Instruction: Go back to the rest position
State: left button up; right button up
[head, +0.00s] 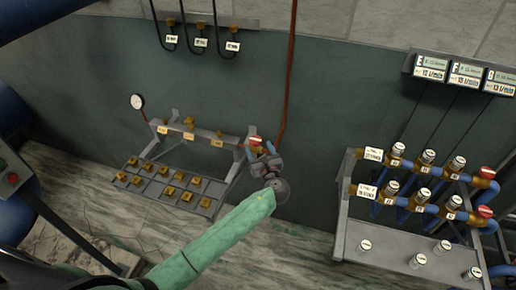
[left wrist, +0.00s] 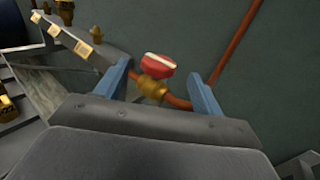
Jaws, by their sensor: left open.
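My left arm, in a green sleeve, reaches up from the bottom of the head view. My left gripper (head: 262,148) is at the right end of the grey manifold stand (head: 235,168). Its blue fingers stand apart on either side of a red-capped brass valve (head: 256,141). In the left wrist view the red and white cap (left wrist: 158,66) shows between the two open fingers, with a visible gap on each side. The valve joins a red-brown hose (head: 288,75) that runs up the wall. My right gripper is in neither view.
A tray of brass fittings (head: 172,187) lies left of the gripper. A gauge (head: 137,102) stands at the stand's left end. To the right is a rack with blue pipes (head: 408,203) and white-topped valves. Labelled displays (head: 466,75) hang above it. Floor between the stands looks clear.

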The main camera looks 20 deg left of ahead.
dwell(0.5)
